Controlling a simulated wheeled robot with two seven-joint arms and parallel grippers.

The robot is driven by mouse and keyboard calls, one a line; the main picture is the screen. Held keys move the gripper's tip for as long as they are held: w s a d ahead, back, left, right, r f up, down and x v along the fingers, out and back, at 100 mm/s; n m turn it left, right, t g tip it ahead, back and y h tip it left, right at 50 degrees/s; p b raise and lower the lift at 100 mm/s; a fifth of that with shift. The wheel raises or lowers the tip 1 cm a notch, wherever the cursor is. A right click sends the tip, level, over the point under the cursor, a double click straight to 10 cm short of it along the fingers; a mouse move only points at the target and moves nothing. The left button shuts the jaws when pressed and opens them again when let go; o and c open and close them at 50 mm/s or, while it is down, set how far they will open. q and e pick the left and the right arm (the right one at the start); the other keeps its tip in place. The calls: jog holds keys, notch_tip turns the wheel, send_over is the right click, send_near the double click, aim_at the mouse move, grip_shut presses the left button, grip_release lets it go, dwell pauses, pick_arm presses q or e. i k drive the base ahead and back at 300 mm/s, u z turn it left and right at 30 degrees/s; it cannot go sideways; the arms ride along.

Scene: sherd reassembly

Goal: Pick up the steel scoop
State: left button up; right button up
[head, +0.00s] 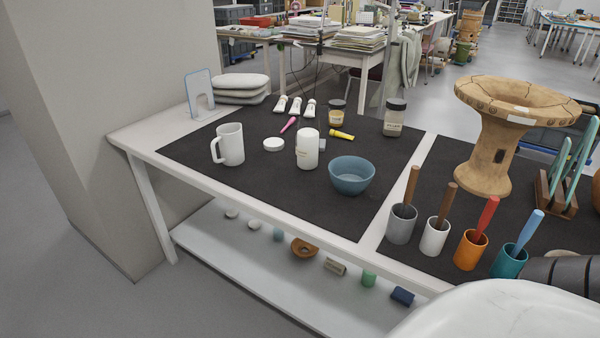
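I cannot make out a steel scoop in the head view. Several upright handles stand in cups at the right front, and their lower ends are hidden inside. A red handle (487,216) is in the orange cup (470,252), and a light blue handle (529,230) is in the teal cup (508,263). Neither of my grippers shows.
A blue bowl (352,177), white jar (307,150), white mug (230,145) and small tubes lie on the black mat (270,195). A large cracked wooden-looking vessel (490,150) stands behind the cups. The mat's front left is clear.

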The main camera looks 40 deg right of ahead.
aim_at(411, 182)
jog(key=u, duration=0.85)
jog(key=k, duration=1)
jog(key=z, duration=1)
